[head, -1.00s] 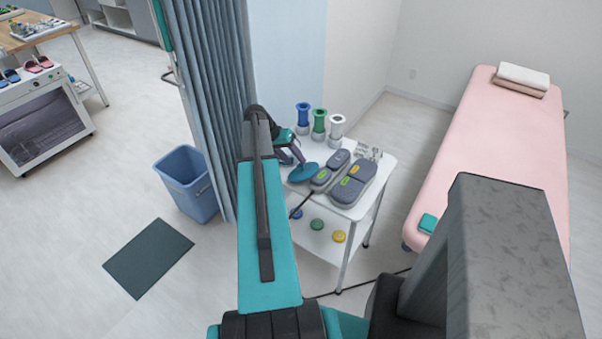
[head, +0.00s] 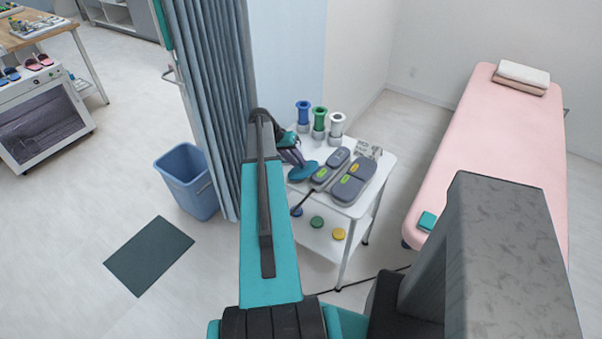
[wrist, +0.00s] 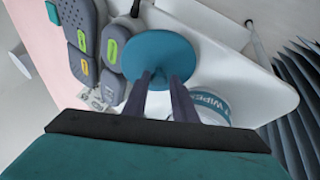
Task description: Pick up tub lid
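The tub lid (head: 304,171) is a round teal-blue disc at the left side of the white trolley top. In the wrist view the lid (wrist: 158,50) lies at the tips of my gripper's two dark fingers. My gripper (wrist: 164,76) appears shut on a small raised part of the lid, which shows between the fingertips. In the head view my gripper (head: 296,162) reaches down to the lid from the upper left. A white tub with a blue wipes label (wrist: 215,104) stands beside the lid, partly behind a finger. I cannot tell whether the lid touches the trolley.
Grey pads with coloured labels (head: 353,182) lie close right of the lid on the trolley (head: 347,210). Blue, green and white cylinders (head: 319,122) stand at its back. A curtain (head: 215,100) hangs to the left, and a pink couch (head: 495,140) stands right.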

